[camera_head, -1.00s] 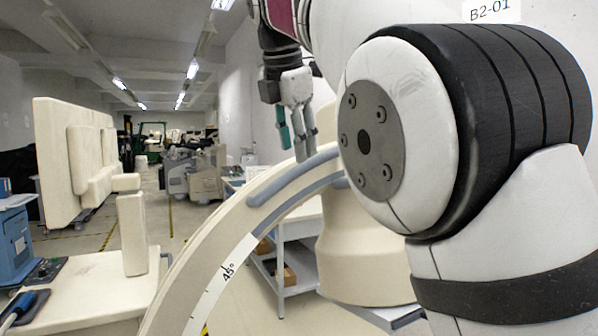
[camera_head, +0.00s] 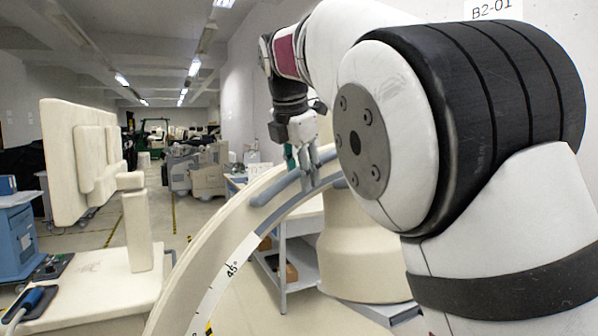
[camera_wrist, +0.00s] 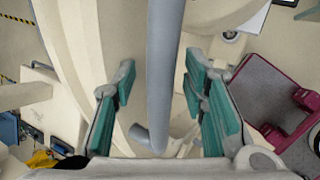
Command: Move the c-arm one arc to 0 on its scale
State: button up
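The c-arm's cream arc (camera_head: 205,250) curves up from the lower middle toward the upper right in the head view. A white scale strip (camera_head: 222,278) with a 45° mark runs along it. A grey-blue handle bar (camera_head: 272,192) sits on the arc's upper part. My gripper (camera_head: 306,176) is at the bar's upper right portion, pointing down. In the wrist view, the gripper (camera_wrist: 160,75) is open, with teal-padded fingers on both sides of the handle bar (camera_wrist: 165,60). Gaps show between the bar and both pads. The scale's 0 mark and pointer cannot be made out.
A cream padded panel (camera_head: 65,165) and a blue cabinet (camera_head: 15,240) stand at the left. A white shelf cart (camera_head: 300,262) and a cream pedestal (camera_head: 350,255) stand behind the arc. Open floor lies beyond, with grey carts (camera_head: 205,170) farther back.

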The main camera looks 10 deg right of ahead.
grip_shut()
jog(key=shift+w+d, duration=0.1)
jog(key=shift+d, duration=0.05)
jog(key=shift+w+d+r+b, duration=0.3)
jog(key=shift+d+r+b, duration=0.2)
jog(key=shift+d, duration=0.25)
grip_release()
jog(key=shift+a+f, duration=0.1)
